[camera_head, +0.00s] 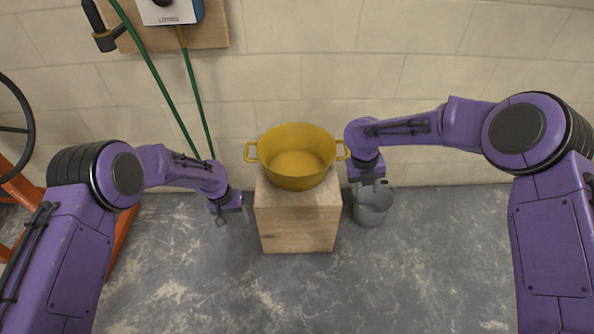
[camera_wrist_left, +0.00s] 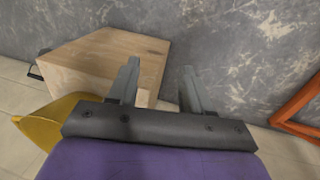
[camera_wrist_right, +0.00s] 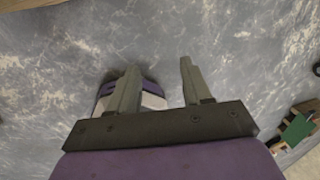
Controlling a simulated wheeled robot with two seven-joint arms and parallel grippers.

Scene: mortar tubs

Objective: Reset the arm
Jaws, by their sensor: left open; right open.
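My left gripper (camera_head: 230,214) hangs to the left of the wooden block, apart from it, above the floor. In the left wrist view its two fingers (camera_wrist_left: 158,78) are apart with nothing between them.
A yellow two-handled tub (camera_head: 296,160) stands on a wooden block (camera_head: 298,222) by the wall. Green hoses (camera_head: 195,100) hang at the left wall. An orange frame (camera_head: 122,232) stands at left. The front floor is clear.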

